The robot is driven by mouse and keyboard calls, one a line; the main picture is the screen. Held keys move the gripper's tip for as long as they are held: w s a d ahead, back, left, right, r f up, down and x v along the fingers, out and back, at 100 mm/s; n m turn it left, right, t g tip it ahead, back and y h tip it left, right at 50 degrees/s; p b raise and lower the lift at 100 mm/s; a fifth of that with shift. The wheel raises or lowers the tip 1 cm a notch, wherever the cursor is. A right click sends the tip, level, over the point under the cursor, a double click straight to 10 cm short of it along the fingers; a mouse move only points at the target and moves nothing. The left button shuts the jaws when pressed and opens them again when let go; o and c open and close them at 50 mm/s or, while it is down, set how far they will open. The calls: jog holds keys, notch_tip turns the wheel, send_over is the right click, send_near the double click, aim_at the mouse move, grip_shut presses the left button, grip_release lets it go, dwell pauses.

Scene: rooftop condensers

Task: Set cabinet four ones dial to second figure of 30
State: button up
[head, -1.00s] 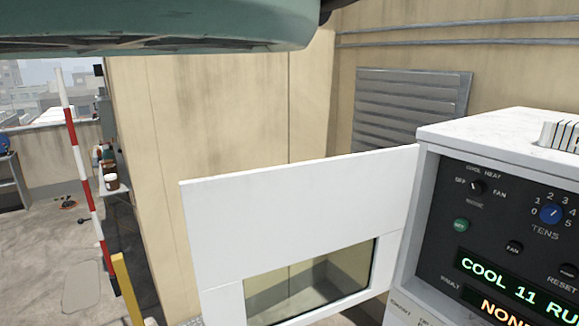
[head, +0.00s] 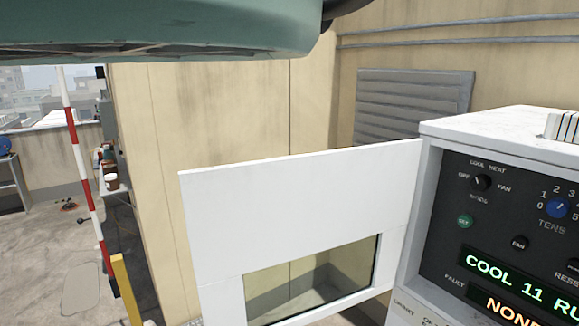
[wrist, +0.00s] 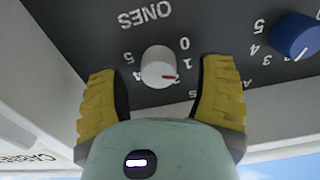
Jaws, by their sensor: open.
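The ones dial (wrist: 155,68) is a pale round knob with a red pointer mark, under the upside-down word ONES in the wrist view. My gripper (wrist: 160,66) is open, with one yellow finger on each side of the dial. Gaps show between fingers and knob; how deep they reach is unclear. The cabinet's panel (head: 460,222) is at the right in the head view, and its display (head: 515,288) reads COOL 11, cut off at the edge. The ones dial is outside the head view.
The blue tens dial (head: 558,207) is near the ones dial; it also shows in the wrist view (wrist: 295,37). A white door (head: 290,200) with a window stands open left of the panel. A red-and-white pole (head: 80,165) and yellow post (head: 123,285) stand further left.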

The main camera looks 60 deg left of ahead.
jog(key=shift+w+d+r+p, duration=0.1)
jog(key=shift+w+p, duration=0.4)
jog(key=shift+w, duration=0.3)
jog(key=shift+o, duration=0.4)
grip_shut()
jog(key=shift+f+b, duration=0.3)
jog(key=shift+b, duration=0.35)
